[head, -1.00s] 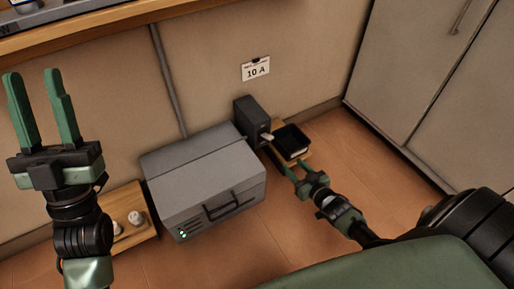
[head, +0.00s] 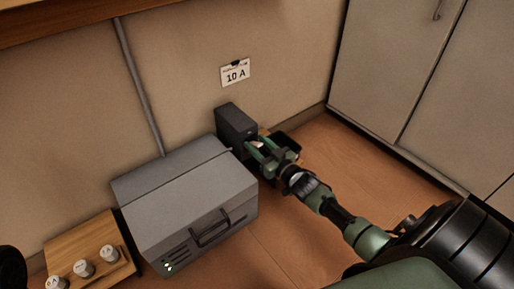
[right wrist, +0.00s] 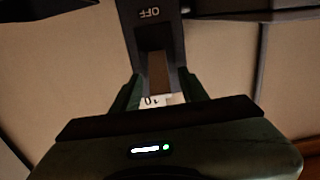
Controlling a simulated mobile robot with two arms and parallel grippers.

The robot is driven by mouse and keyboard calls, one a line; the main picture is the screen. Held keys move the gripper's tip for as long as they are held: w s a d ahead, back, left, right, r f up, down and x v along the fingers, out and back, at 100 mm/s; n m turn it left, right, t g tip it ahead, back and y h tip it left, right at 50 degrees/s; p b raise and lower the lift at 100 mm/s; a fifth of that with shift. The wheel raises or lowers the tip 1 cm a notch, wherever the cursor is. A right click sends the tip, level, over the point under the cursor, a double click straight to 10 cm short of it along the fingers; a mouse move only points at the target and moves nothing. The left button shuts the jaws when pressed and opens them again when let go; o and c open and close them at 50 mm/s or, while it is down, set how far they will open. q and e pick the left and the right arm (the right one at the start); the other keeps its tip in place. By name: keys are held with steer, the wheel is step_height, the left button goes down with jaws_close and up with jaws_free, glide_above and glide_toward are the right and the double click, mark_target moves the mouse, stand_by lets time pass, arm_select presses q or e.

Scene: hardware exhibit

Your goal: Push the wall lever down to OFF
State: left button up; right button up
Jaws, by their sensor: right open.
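The wall lever's dark switch box (head: 237,124) stands against the wall behind the grey case. Its pale lever tip (head: 259,143) sticks out towards my right gripper (head: 259,149), which is open with its green fingers at the lever. In the right wrist view the box (right wrist: 153,38) carries an upside-down "OFF" label, and the pale lever end (right wrist: 156,99) shows between the two open fingers (right wrist: 160,92). I cannot tell whether a finger touches it. The lever's exact angle is partly hidden. My left gripper is out of view.
A grey case (head: 190,200) with a handle and green lights stands left of the switch box. A wooden board (head: 85,250) with white knobs is at lower left. Cabinets (head: 410,80) stand right.

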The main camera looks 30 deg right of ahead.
steer(key=shift+w, duration=0.2)
jaws_close()
stand_by(1.3)
